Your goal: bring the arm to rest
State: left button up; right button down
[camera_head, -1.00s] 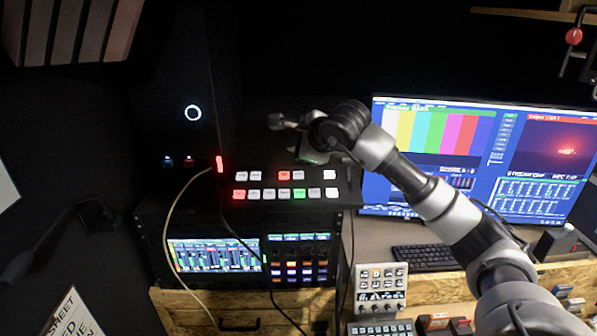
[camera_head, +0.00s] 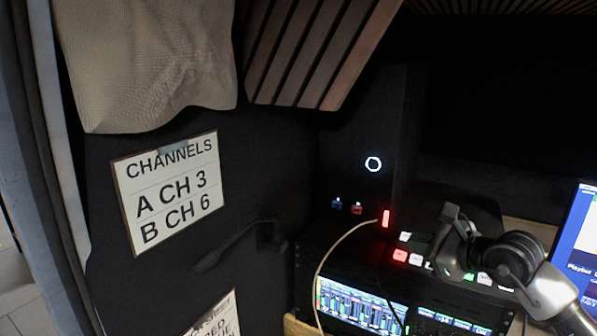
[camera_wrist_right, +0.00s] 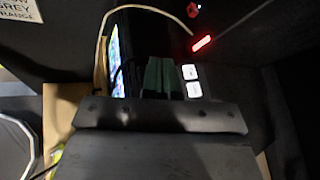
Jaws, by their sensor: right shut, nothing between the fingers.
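My right gripper (camera_head: 452,218) is in the lower right of the head view, in front of the switcher panel (camera_head: 418,240) with lit buttons, and hides part of it. In the right wrist view my right gripper (camera_wrist_right: 163,78) is shut and empty, its two dark green fingers side by side. Two white lit buttons (camera_wrist_right: 191,81) of the panel show just right of the fingers. Whether the gripper touches the panel cannot be told. My left gripper is not in view.
A rack with a lit screen (camera_head: 358,305) stands below the panel. A pale cable (camera_head: 328,262) runs to a red-lit plug (camera_head: 386,218). A monitor (camera_head: 580,245) is at the right edge. A CHANNELS sign (camera_head: 170,190) reads A CH 3, B CH 6.

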jog(key=s+a+m+t+y, duration=0.5)
jog(key=s+a+m+y, duration=0.25)
jog(key=m, duration=0.25)
jog(key=s+d+f+m+g+h, duration=0.1)
jog(key=s+d+f+m+h, duration=0.3)
jog(key=f+m+h, duration=0.8)
jog(key=s+d+f+m+h, duration=0.45)
jog(key=m+h, duration=0.25)
jog(key=m, duration=1.2)
jog(key=s+a+f+m+g+y, duration=0.2)
jog(key=s+a+f+m+g, duration=0.1)
jog(key=s+f+g, duration=0.5)
jog(key=s+a+f+m+g+y, duration=0.2)
jog(key=s+f+g, duration=0.25)
jog(key=s, duration=0.55)
notch_tip(320, 180, down, 29)
jog(key=b, duration=0.3)
jog(key=s+d+f+g+b, duration=0.1)
jog(key=s+d+f+g, duration=0.1)
jog(key=s+f, duration=1.5)
jog(key=shift+d+f+b, duration=0.4)
jog(key=shift+f, duration=0.1)
